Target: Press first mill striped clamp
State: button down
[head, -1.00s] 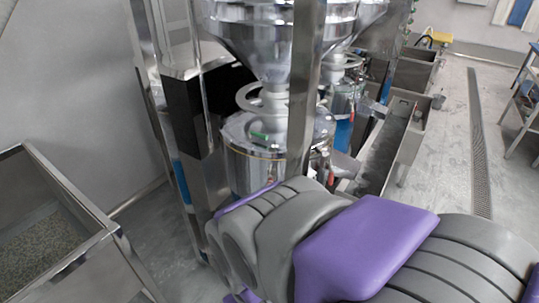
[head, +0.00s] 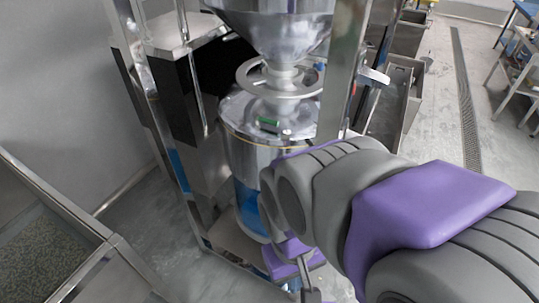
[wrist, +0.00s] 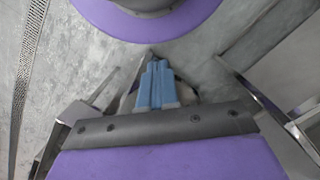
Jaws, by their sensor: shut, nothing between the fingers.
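The first mill (head: 258,152) is a shiny steel drum in the head view, under a steel hopper (head: 275,30) and a ring-shaped handwheel (head: 280,90). I cannot make out a striped clamp; my arm hides the drum's right side. My gripper shows in the wrist view as two blue fingers (wrist: 155,86), shut together with nothing between them. In the head view, my arm reaches in from the right in front of the mill, and the fingertips cannot be made out clearly. I cannot tell whether the gripper touches the mill.
A steel frame post (head: 343,70) stands right of the mill. A steel bin of beans (head: 50,230) is at the left. Long steel troughs (head: 400,95) stand behind to the right. A floor drain (head: 468,110) runs along open grey floor.

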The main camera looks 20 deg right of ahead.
jog(key=w+d+r+m+h+p, duration=0.1)
jog(key=w+d+r+m+p, duration=0.2)
jog(key=w, duration=0.4)
jog(key=w+d+r+m+g+h+p, duration=0.1)
jog(key=w+r+m+p, duration=0.1)
jog(key=w+m, duration=0.35)
jog(key=w+d+r+m+h+p, duration=0.1)
jog(key=w+d+r+m+p, duration=0.2)
jog(key=w, duration=0.5)
jog(key=w+f+m+p, duration=0.2)
jog(key=w+m, duration=0.3)
jog(key=w, duration=0.3)
jog(key=w+f+m+g+h+p, duration=0.1)
jog(key=w+f+m+p, duration=0.1)
jog(key=w+m, duration=0.3)
jog(key=w+p, duration=0.1)
jog(key=w, duration=0.2)
jog(key=shift+f+h, duration=0.3)
jog(key=shift+f, duration=0.1)
jog(key=shift+d, duration=0.15)
jog(key=x, duration=1.4)
jog(key=shift+s+f+b, duration=0.15)
jog(key=shift+b, duration=0.3)
